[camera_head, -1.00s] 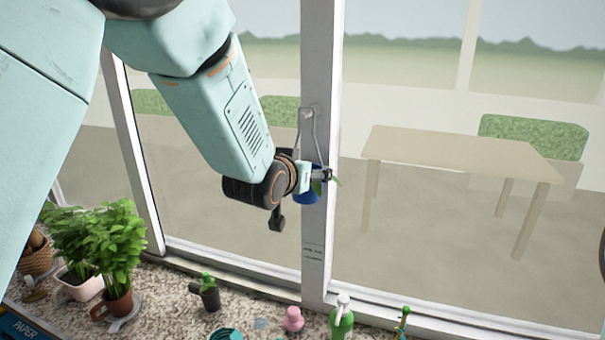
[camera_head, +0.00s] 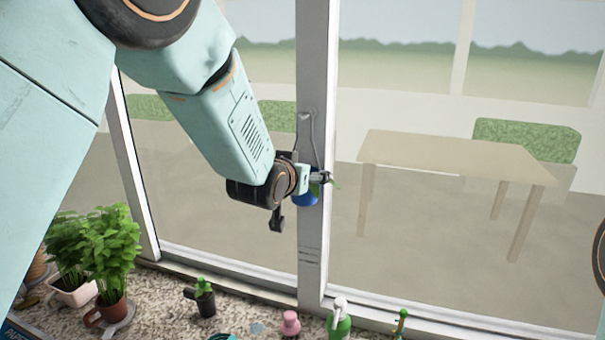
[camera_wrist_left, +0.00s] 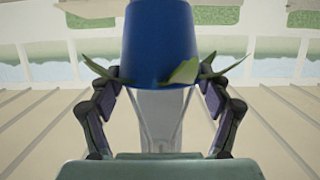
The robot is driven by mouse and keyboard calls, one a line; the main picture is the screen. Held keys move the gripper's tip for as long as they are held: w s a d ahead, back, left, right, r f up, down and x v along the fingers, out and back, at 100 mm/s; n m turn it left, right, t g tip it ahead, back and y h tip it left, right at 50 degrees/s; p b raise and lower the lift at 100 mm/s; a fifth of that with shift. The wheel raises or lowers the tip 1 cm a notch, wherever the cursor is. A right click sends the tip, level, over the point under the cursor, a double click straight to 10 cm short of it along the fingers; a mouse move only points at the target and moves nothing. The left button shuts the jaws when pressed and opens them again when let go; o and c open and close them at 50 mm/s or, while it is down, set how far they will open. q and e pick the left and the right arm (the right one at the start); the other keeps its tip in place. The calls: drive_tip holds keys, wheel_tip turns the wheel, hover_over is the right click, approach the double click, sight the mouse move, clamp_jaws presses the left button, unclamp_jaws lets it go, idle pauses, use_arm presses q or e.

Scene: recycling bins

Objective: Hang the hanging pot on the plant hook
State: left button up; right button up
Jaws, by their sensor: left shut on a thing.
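The hanging pot (camera_head: 305,200) is small and blue, with green leaves and a thin wire hanger (camera_head: 314,145). My left gripper (camera_head: 320,178) is shut on the pot in front of the window post. The hanger rises to the plant hook (camera_head: 304,117) on the post. The hook is small and pale, and I cannot tell whether the wire sits on it. In the left wrist view the blue pot (camera_wrist_left: 158,40) is between the two fingers (camera_wrist_left: 162,82), with leaves at both sides and wires running down the picture. My right gripper is out of view.
The white window post (camera_head: 312,250) stands directly behind the pot. Below, the speckled sill holds leafy potted plants (camera_head: 108,255), a small dark pot (camera_head: 205,300), a pink bottle (camera_head: 290,322) and a green spray bottle (camera_head: 339,322). A table (camera_head: 455,155) stands beyond the glass.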

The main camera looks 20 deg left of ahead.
use_arm(q)
drive_tip(key=shift+d+r, duration=0.1)
drive_tip(key=o, duration=1.2)
drive_tip(key=v, duration=1.2)
